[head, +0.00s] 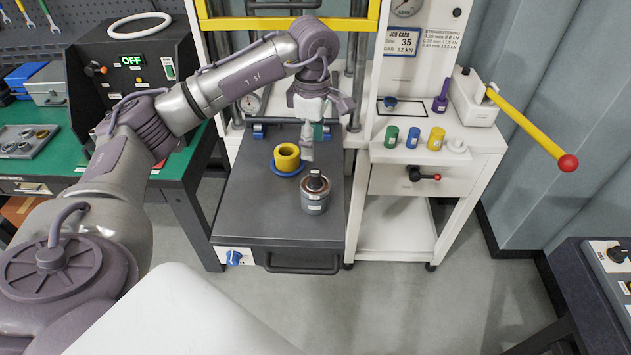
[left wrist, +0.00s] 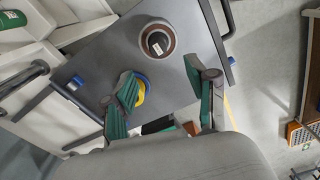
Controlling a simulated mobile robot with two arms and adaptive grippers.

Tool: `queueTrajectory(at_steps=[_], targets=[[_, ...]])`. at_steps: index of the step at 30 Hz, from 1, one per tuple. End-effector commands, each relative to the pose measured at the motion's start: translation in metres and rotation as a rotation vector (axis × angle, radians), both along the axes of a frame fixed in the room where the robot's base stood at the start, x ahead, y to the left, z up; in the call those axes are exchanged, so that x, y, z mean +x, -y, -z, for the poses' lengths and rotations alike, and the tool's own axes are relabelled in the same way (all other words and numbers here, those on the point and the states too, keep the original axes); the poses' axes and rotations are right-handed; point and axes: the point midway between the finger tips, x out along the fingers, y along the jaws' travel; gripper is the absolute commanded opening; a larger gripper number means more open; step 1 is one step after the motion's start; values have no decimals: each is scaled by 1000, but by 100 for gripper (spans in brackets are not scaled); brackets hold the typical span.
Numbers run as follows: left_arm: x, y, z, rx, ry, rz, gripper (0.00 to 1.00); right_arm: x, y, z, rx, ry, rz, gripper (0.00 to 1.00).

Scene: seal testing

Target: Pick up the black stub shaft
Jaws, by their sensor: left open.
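The black stub shaft (head: 315,182) stands upright in the top of a grey cylindrical housing (head: 314,203) with a reddish-brown upper ring, on the dark press table (head: 240,215). The left wrist view also shows the shaft's dark top with a white label (left wrist: 157,41). My left gripper (head: 310,148) points down above the table, behind and slightly left of the shaft in the head view. In the left wrist view its green-padded fingers (left wrist: 160,82) are apart, with nothing between them, and the shaft lies beyond the fingertips. My right gripper is not in view.
A yellow sleeve (head: 287,156) with a blue ring around its base stands close left of my gripper. Coloured plugs (head: 414,138) line the white shelf at right. A yellow lever (head: 530,128) sticks out further right. The table's front left is clear.

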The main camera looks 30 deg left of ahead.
Motion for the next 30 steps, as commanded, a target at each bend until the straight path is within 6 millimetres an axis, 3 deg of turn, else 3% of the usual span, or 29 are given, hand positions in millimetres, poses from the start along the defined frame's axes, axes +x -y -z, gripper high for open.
queueTrajectory(at_steps=[6, 14, 18, 21, 30], targets=[[-1, 1, 35, -2, -3, 0, 57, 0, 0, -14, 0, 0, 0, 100], [0, 3, 53, -3, -3, 0, 57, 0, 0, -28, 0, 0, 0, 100], [2, 7, 74, -3, -4, 1, 57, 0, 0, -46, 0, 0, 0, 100], [3, 6, 89, -3, -1, 0, 57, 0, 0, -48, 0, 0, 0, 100], [4, 6, 98, -5, 2, 1, 57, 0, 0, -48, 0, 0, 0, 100]])
